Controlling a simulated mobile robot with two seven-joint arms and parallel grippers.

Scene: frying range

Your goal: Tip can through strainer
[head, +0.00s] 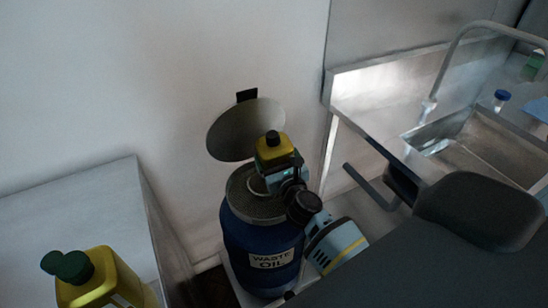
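A blue drum (250,243) labelled "WASTE OIL" stands in the middle of the head view. Its round grey lid (236,135) is raised behind it. A dark strainer-like surface (241,199) with a pale ring covers its top. My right gripper (276,176), on the arm from the lower right, is over the drum's mouth. It appears shut on a small yellow can (274,153) with a black cap uppermost; its fingers are largely hidden. The can looks roughly upright. Another yellow can (103,283) with dark green caps is at the lower left. My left gripper is not in view.
A pale counter (75,215) is at the left. A steel sink (480,150) with a tall curved faucet (447,68) is at the right, with a blue-capped bottle (501,101) behind it. A wall rises close behind the drum.

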